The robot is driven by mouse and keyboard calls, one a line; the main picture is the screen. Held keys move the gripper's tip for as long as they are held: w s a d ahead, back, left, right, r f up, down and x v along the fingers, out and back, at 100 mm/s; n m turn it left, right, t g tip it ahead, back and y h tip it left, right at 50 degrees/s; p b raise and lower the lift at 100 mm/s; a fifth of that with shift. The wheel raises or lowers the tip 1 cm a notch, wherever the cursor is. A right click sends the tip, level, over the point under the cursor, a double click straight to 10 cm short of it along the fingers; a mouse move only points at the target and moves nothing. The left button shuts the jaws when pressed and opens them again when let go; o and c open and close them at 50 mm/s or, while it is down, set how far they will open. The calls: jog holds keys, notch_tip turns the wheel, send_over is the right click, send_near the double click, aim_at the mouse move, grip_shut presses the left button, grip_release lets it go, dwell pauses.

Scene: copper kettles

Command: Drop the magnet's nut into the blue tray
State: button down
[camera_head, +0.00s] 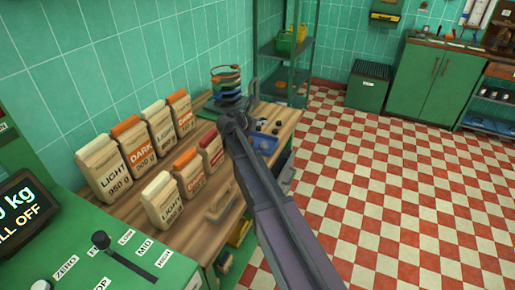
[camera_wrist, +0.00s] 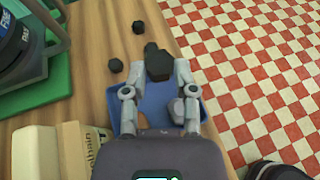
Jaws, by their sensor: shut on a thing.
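My gripper (camera_wrist: 159,72) has its two grey fingers on either side of a dark, faceted piece (camera_wrist: 158,63) and is shut on it. I cannot tell whether this piece is the magnet, its nut, or both together. The blue tray (camera_wrist: 158,97) lies below the fingers in the wrist view, partly covered by them and my wrist. A grey lump (camera_wrist: 177,108) shows over the tray, beside the right finger. In the head view the blue tray (camera_head: 265,143) sits on the wooden bench, just right of my arm; the fingertips are not clear there.
A green stand (camera_wrist: 45,88) is at left. Several coffee bags (camera_head: 104,168) fill the bench's left side. The checkered floor (camera_head: 370,180) at right is open.

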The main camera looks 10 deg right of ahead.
jog(key=shift+f+b, duration=1.7)
jog(key=shift+f, duration=0.3)
jog(key=shift+c, duration=1.6)
grip_release()
